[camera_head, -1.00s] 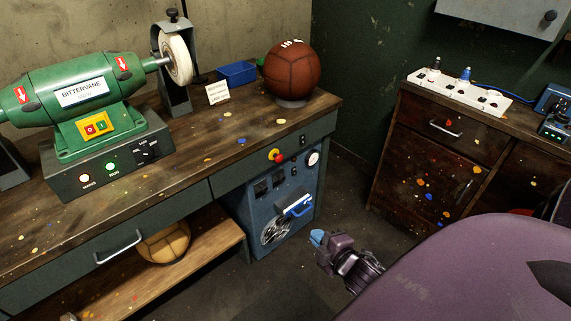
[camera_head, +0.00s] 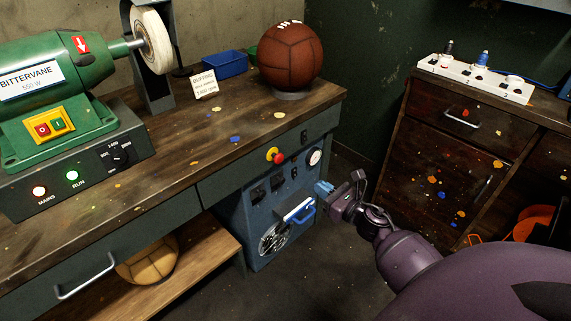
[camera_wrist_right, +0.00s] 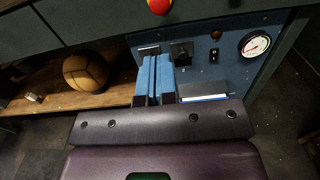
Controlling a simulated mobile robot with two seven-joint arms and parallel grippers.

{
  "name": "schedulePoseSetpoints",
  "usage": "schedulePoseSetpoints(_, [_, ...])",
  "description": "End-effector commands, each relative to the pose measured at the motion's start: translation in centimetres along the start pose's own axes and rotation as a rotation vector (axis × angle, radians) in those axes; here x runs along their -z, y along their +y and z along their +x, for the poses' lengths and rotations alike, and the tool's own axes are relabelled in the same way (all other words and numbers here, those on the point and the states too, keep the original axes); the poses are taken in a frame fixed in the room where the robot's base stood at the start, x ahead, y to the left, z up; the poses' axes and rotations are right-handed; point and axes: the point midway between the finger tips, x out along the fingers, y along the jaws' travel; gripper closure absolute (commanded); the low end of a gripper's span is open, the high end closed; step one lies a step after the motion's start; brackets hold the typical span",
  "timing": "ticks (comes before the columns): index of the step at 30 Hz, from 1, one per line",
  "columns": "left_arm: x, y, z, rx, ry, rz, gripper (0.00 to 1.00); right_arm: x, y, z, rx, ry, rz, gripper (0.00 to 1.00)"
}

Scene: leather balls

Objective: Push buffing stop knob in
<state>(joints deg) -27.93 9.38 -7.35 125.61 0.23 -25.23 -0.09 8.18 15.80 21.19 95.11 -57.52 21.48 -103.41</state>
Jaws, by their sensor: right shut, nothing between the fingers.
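A red knob on a yellow base (camera_head: 278,157) sticks out from the front edge of the workbench, below the brown ball. Its red and yellow cap also shows at the top edge of the right wrist view (camera_wrist_right: 159,6). My right gripper (camera_head: 323,188) is shut and empty, its blue fingertips pressed together. It is in front of the bench, to the right of and lower than the knob, and apart from it. In the right wrist view its blue fingers (camera_wrist_right: 155,80) point toward the blue panel below the knob. My left gripper is not in view.
The green buffing machine (camera_head: 50,95) with a white wheel (camera_head: 152,42) stands on the bench, its MAINS and RUN lamps lit. A brown ball (camera_head: 290,57) rests near the bench corner. The blue cabinet (camera_head: 262,225) with a gauge and handle is below. A tan ball sits on the lower shelf (camera_head: 200,262).

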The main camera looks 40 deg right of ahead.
Motion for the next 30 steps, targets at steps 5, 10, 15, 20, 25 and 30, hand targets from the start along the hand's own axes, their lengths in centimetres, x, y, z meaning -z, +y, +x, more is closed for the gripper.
schedulePoseSetpoints(5, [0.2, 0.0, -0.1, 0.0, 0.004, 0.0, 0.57, -0.1, -0.1, 0.1, -0.003, -0.001, -0.015, 1.0])
schedulePoseSetpoints(10, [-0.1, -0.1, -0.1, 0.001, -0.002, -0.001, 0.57, -0.1, 0.0, 0.1, -0.003, -0.001, -0.012, 1.0])
schedulePoseSetpoints(15, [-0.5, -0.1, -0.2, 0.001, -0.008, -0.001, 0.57, -0.1, 0.0, 0.9, -0.003, -0.002, -0.011, 1.0])
schedulePoseSetpoints(20, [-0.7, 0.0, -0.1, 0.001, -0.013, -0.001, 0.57, -0.1, 0.1, 3.1, -0.005, -0.003, -0.011, 1.0])
schedulePoseSetpoints(25, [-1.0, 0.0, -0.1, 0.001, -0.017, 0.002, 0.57, 0.0, 0.0, 6.1, -0.004, -0.002, -0.01, 1.0])
schedulePoseSetpoints(30, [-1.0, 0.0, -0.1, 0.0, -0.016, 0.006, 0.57, 0.1, 0.0, 9.1, -0.003, 0.0, -0.01, 1.0])
